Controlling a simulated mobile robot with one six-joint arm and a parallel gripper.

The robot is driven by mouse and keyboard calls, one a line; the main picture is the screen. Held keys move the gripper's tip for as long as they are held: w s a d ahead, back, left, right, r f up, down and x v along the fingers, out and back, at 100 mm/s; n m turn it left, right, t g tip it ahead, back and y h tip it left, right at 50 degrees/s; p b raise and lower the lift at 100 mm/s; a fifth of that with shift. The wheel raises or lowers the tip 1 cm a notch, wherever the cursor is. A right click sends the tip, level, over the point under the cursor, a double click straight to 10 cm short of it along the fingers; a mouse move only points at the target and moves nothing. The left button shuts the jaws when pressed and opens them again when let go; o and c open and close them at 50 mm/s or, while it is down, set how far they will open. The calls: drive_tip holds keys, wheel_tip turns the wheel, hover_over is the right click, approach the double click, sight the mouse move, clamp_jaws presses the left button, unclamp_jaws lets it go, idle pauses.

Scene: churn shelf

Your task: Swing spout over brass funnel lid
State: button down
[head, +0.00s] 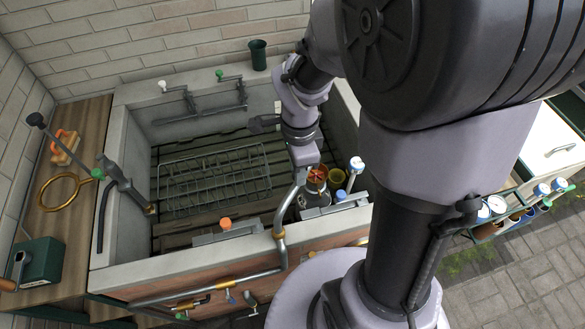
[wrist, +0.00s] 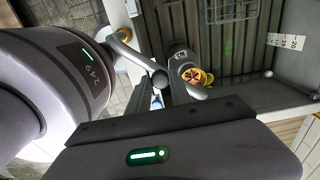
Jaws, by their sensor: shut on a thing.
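The grey metal spout (head: 287,206) rises from the trough's front wall and bends up to my gripper (head: 303,165). My gripper is shut on the spout; its fingers also show in the wrist view (wrist: 163,88). The brass funnel lid (head: 317,173), with a red cross-shaped mark inside, sits on a grey can (head: 313,196) just right of the gripper. In the wrist view the spout (wrist: 136,56) runs diagonally past the fingers, its end close beside the funnel lid (wrist: 193,76). Whether the outlet is over the opening, I cannot tell.
The stone trough (head: 120,95) has a slatted floor and a wire rack (head: 215,180). A tap (head: 125,185) is on the left wall. The wooden ledge (head: 75,200) holds a brass ring.

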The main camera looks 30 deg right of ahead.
drive_tip(key=shift+s, duration=0.1)
idle(0.5)
drive_tip(key=c, duration=1.2)
unclamp_jaws()
drive_tip(key=shift+d, duration=0.1)
wheel_tip(320, 180, up, 17)
drive_tip(key=p, duration=0.5)
drive_tip(key=shift+r, duration=0.2)
